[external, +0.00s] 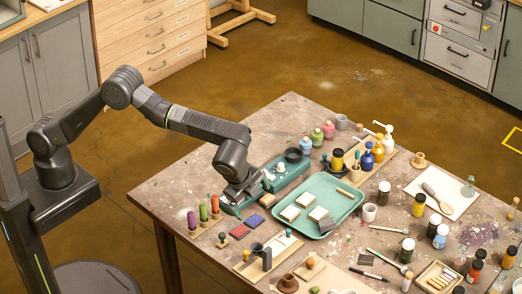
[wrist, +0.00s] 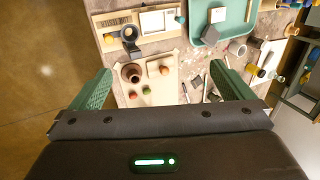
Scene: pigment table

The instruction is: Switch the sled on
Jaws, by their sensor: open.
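I cannot tell for certain which thing is the sled, and no switch can be made out. A wooden board (external: 247,269) near the table's front edge carries a dark upright piece (external: 267,259) and a pale card. The same board (wrist: 105,32) lies at the top of the wrist view, with a dark ring-like piece (wrist: 130,38) and a white card (wrist: 158,21). My gripper (external: 250,195) is open over the left part of the table, beyond this board. Its green fingers stand wide apart in the wrist view (wrist: 160,78), with nothing between them.
A teal tray (external: 350,207) with pale blocks lies right of my gripper. A teal container (external: 299,170) stands behind. A brown pot (external: 288,283) sits near the front edge. Jars and brushes crowd the right.

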